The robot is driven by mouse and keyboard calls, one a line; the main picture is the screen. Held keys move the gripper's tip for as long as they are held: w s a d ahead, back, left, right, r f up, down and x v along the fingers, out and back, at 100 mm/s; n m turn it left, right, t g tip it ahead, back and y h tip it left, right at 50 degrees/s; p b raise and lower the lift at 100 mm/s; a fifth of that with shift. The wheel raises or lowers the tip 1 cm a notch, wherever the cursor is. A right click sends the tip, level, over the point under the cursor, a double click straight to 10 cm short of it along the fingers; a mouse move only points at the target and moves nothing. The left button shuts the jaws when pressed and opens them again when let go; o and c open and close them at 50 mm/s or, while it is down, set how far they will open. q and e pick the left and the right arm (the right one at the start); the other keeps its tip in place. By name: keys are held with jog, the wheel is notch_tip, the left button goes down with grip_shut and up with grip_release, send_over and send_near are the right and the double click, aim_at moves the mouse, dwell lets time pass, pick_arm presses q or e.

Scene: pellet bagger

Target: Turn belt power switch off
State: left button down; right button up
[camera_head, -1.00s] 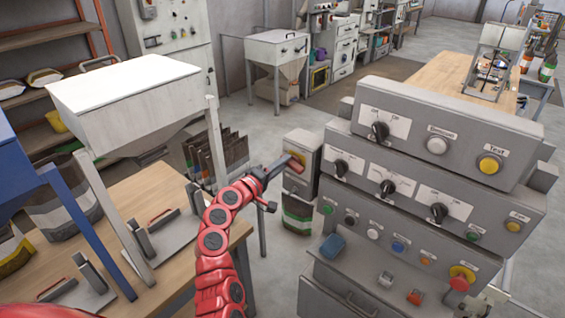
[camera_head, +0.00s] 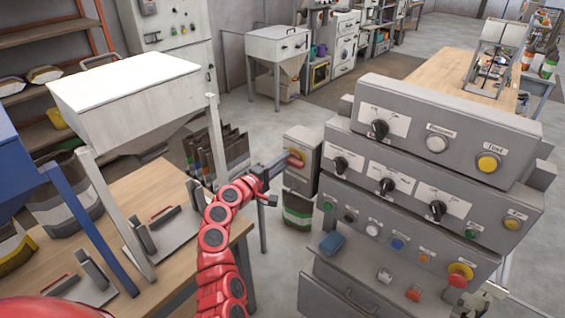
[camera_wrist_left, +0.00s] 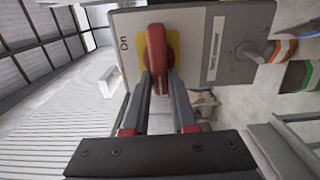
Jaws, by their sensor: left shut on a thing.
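The belt power switch is a grey box (camera_head: 301,178) standing left of the large control panel, with a red handle (camera_head: 296,159) on a yellow plate. In the left wrist view the red handle (camera_wrist_left: 156,60) stands upright in the picture on its yellow plate (camera_wrist_left: 172,50), with the word "On" to its left. My left gripper (camera_head: 284,163) is at the box front, shut on the red handle; its two fingers (camera_wrist_left: 160,90) lie on either side of it. The fingers hide part of the handle. My right gripper does not show clearly.
The grey control panel (camera_head: 435,160) with several knobs and buttons stands close to the right of the switch box. A wooden table (camera_head: 165,190) with a white hopper (camera_head: 125,95) is on the left. Dark bags (camera_head: 222,150) stand behind my left arm.

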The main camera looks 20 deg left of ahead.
pick_arm(q)
jog(key=c, duration=1)
grip_release()
jog(key=shift+o, duration=1.4)
jog(key=shift+w+a, duration=0.1)
jog(key=shift+w, duration=0.1)
jog(key=b+v, duration=0.5)
jog(key=v, duration=1.2)
jog(key=shift+s, duration=0.25)
jog(key=shift+w, duration=0.1)
